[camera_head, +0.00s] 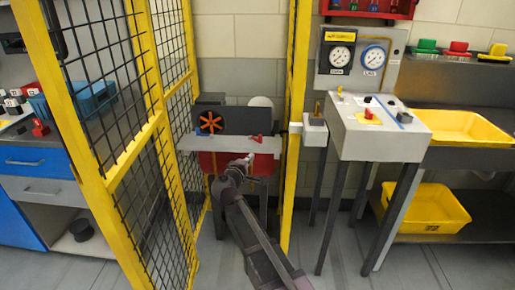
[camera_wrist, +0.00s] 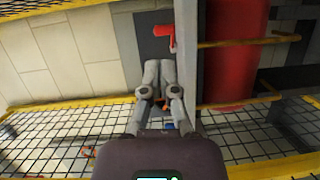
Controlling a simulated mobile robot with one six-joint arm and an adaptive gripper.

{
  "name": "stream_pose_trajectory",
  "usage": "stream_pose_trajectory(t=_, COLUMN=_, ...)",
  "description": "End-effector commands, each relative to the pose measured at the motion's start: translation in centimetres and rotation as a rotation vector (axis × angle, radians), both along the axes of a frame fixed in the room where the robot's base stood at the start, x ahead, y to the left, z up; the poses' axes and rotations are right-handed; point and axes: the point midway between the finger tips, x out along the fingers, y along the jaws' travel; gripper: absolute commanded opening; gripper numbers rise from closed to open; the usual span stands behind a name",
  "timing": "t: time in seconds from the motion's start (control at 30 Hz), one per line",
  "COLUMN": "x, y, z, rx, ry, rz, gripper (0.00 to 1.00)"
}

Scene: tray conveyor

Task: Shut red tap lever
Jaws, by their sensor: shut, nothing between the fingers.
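A small red tap lever (camera_head: 255,139) stands on the pale ledge (camera_head: 205,145) of a grey unit between the yellow fence posts. In the wrist view the red lever (camera_wrist: 164,34) shows just beyond my fingertips, against a dark grey plate. My gripper (camera_head: 250,157) is in front of the ledge, a little below the lever in the picture. In the wrist view my gripper (camera_wrist: 160,64) has its two fingers together, with nothing held. A gap shows between the fingertips and the lever, so they appear apart.
An orange handwheel (camera_head: 210,122) is left of the lever. A red cylinder (camera_wrist: 235,50) lies beside the grey beam in the wrist view. A yellow mesh fence (camera_head: 118,130) bounds the left, and a yellow post (camera_head: 294,120) stands close on the right. A grey console (camera_head: 375,135) is further right.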

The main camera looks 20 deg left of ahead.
Motion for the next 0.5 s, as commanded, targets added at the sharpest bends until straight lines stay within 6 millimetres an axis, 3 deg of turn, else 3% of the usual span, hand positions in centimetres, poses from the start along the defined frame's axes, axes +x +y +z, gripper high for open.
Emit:
stream_pose_trajectory(t=0.03, x=-0.2, y=1.2, z=-0.3, rx=-0.015, ry=-0.013, rz=0.020, gripper=0.00)
stream_pose_trajectory(t=0.13, x=-0.4, y=2.2, z=-0.1, rx=-0.031, ry=-0.030, rz=0.042, gripper=0.00)
stream_pose_trajectory(t=0.5, x=-0.5, y=2.4, z=0.0, rx=-0.036, ry=-0.033, rz=0.047, gripper=0.00)
